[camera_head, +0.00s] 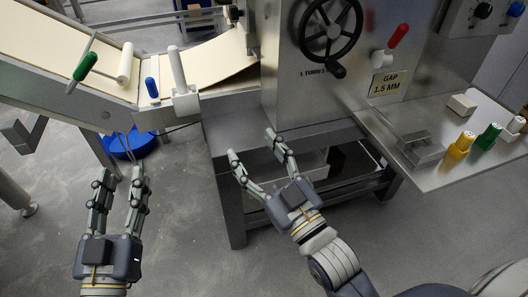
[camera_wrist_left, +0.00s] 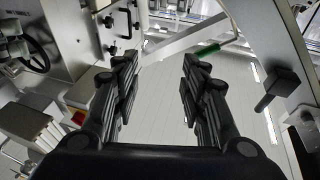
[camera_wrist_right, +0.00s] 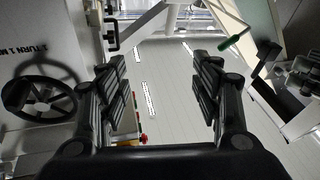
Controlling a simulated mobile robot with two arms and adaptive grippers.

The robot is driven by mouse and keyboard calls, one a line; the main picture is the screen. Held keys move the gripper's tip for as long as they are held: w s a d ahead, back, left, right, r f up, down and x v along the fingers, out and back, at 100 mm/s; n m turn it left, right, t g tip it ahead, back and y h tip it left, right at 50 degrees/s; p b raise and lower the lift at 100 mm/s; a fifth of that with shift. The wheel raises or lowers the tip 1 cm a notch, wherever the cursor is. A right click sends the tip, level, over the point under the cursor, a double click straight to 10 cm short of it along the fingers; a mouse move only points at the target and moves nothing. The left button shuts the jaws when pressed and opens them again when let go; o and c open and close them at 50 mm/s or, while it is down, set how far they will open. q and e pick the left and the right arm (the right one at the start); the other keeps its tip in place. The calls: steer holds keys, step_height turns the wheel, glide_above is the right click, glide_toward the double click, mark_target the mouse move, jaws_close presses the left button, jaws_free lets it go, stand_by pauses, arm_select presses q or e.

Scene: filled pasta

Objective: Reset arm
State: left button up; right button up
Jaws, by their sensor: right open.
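My left gripper (camera_head: 122,172) is at the lower left in the head view, over open floor in front of the conveyor. Its two fingers stand apart with nothing between them; they also show apart in the left wrist view (camera_wrist_left: 160,75). My right gripper (camera_head: 253,147) is near the middle of the head view, in front of the steel machine's lower frame. Its fingers are spread wide and empty, and they show apart in the right wrist view (camera_wrist_right: 160,75). Neither gripper visibly touches anything.
A sheet machine with a black handwheel (camera_head: 331,28) stands ahead. A pale dough conveyor (camera_head: 60,50) with a green-handled lever (camera_head: 86,66) is at left. A steel side shelf (camera_head: 440,172) holds yellow (camera_head: 459,146) and green (camera_head: 488,136) bottles. A blue round container (camera_head: 128,146) sits below the conveyor.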

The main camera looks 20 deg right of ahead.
steer(key=shift+s+d+r+m+h, duration=0.25)
steer(key=shift+d+m, duration=0.1)
steer(key=shift+m, duration=0.2)
steer(key=shift+s+d+r+m+h, duration=0.1)
steer(key=shift+s+d+m+h, duration=0.1)
steer(key=shift+d+m, duration=0.25)
steer(key=shift+a, duration=0.15)
